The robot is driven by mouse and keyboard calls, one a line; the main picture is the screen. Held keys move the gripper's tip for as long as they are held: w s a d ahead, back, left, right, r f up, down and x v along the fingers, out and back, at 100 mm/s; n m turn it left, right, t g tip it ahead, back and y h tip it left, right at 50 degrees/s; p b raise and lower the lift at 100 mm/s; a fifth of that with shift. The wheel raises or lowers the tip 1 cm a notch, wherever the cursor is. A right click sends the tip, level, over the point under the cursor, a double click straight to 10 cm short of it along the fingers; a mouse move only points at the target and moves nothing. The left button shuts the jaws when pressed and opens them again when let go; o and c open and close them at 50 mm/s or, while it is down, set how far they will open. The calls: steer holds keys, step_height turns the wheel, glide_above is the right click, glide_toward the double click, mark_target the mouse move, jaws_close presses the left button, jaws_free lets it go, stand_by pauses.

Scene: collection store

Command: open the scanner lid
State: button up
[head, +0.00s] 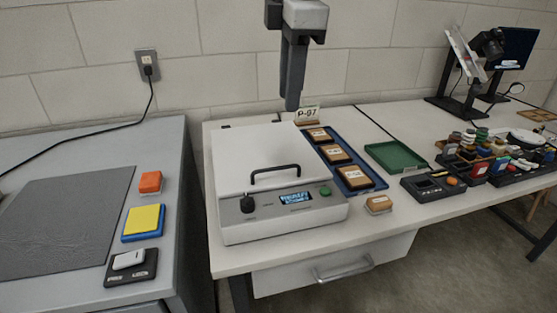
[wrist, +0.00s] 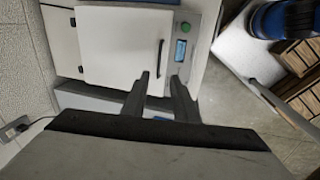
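The scanner is a pale box (head: 290,221) on the white table, with a knob, a small lit display and a green button on its front. Its white lid (head: 252,157) lies flat and shut, and a black bar handle (head: 275,174) stands near the lid's front edge. In the wrist view, the lid (wrist: 118,45) and the dark handle (wrist: 160,58) show beyond my fingertips. My gripper (wrist: 160,77) is open and empty, its two dark fingers apart. In the head view, my gripper (head: 292,106) hangs above and behind the scanner, clear of the handle.
A green tray (head: 395,156) and a rack of bottles (head: 480,155) stand farther right. A grey cabinet (head: 165,187) holds small items at left. A wall stands behind.

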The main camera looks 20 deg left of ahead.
steer(key=a, duration=0.1)
glide_above(278, 181)
steer(key=shift+n, duration=0.3)
step_height(278, 181, down, 17)
steer(key=shift+s+r, duration=0.1)
steer(key=shift+r, duration=0.05)
jaws_close()
stand_by(1.5)
